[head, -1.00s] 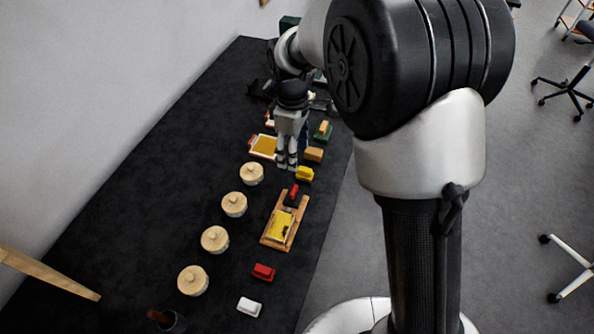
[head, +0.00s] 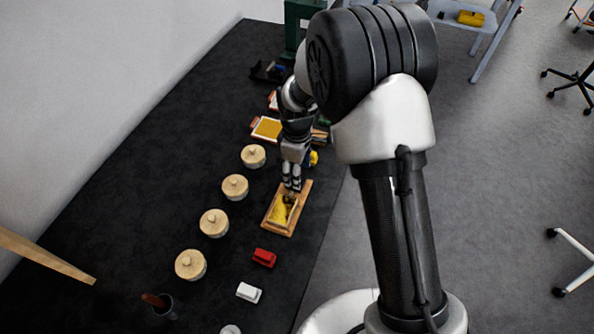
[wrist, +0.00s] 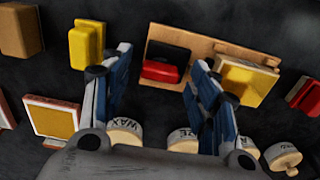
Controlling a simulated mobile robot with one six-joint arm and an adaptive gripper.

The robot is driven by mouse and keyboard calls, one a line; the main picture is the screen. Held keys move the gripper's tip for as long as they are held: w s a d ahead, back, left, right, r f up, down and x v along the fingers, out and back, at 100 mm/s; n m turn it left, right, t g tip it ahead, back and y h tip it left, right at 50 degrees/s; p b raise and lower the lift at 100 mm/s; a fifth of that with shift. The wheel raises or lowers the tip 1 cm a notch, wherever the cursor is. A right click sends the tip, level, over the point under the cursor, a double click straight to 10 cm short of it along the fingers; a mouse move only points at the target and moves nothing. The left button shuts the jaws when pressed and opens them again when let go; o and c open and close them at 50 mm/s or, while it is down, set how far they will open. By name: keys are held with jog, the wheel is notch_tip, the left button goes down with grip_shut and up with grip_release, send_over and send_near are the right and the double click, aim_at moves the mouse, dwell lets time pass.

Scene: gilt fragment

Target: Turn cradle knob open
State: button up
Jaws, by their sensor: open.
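The cradle is a wooden board (head: 270,222) holding a yellow panel (head: 281,212); the board also shows in the wrist view (wrist: 205,45). On its left part in the wrist view is a red knob-like block (wrist: 161,71) with a black part (wrist: 168,54). My gripper (head: 291,188) is over the far end of the cradle and hides the red block in the head view. In the wrist view my gripper's two fingers (wrist: 158,62) are open, one on each side of the red block. I cannot tell whether they touch it.
Several lidded round pots (head: 214,222) stand in a row left of the cradle. A red block (head: 264,257) and a white block (head: 249,292) lie nearer. A yellow block (wrist: 85,45) is beside the board. A framed yellow panel (head: 267,128) lies farther back.

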jog(key=c, duration=1.1)
